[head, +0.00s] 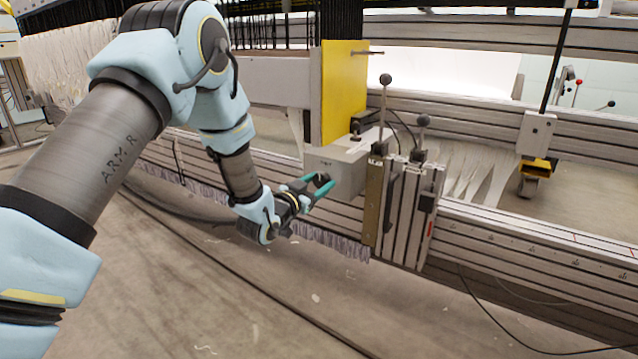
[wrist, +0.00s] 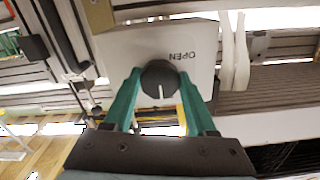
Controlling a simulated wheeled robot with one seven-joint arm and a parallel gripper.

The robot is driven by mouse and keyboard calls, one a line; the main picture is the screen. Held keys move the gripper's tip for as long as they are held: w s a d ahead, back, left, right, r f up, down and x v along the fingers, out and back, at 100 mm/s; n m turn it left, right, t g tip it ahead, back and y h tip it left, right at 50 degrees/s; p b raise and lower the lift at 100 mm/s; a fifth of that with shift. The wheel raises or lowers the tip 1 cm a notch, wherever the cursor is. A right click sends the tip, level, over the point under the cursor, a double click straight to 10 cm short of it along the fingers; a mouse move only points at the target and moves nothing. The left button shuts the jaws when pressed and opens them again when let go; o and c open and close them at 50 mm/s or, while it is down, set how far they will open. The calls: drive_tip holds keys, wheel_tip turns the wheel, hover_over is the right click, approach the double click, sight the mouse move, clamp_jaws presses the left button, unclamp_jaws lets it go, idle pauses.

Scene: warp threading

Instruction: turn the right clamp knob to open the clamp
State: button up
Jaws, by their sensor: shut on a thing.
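The right clamp knob (wrist: 159,79) is a round black knob with a white pointer line, on a light grey box (wrist: 125,42) marked "OPEN". In the wrist view the word is upside down, above and right of the knob, and the line points down toward my palm. In the head view the grey box (head: 345,172) sits below a yellow plate. My gripper (head: 318,184) has teal fingers, which also show on both sides of the knob in the wrist view. It is shut on the knob. The clamp jaws themselves cannot be made out.
A yellow plate (head: 343,92) stands just above the box. A bracket with black ball-ended levers (head: 385,80) rises to its right. A slotted aluminium rail (head: 530,245) runs along the machine, and white threads hang behind it. The floor in front (head: 230,310) is mostly clear, with a cable.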

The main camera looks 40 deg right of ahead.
drive_tip(key=c, duration=0.4)
drive_tip(key=shift+n, duration=0.4)
drive_tip(key=n+p, duration=0.1)
drive_tip(key=n, duration=0.3)
drive_tip(key=shift+n+p, duration=0.3)
drive_tip(key=shift+p, duration=0.1)
drive_tip(key=n+p, duration=0.1)
drive_tip(key=n, duration=0.3)
drive_tip(key=shift+w+n, duration=0.1)
drive_tip(key=shift+n, duration=0.2)
drive_tip(key=n+p, duration=0.2)
drive_tip(key=n, duration=0.8)
drive_tip(key=shift+p, duration=0.3)
drive_tip(key=shift+n, duration=0.3)
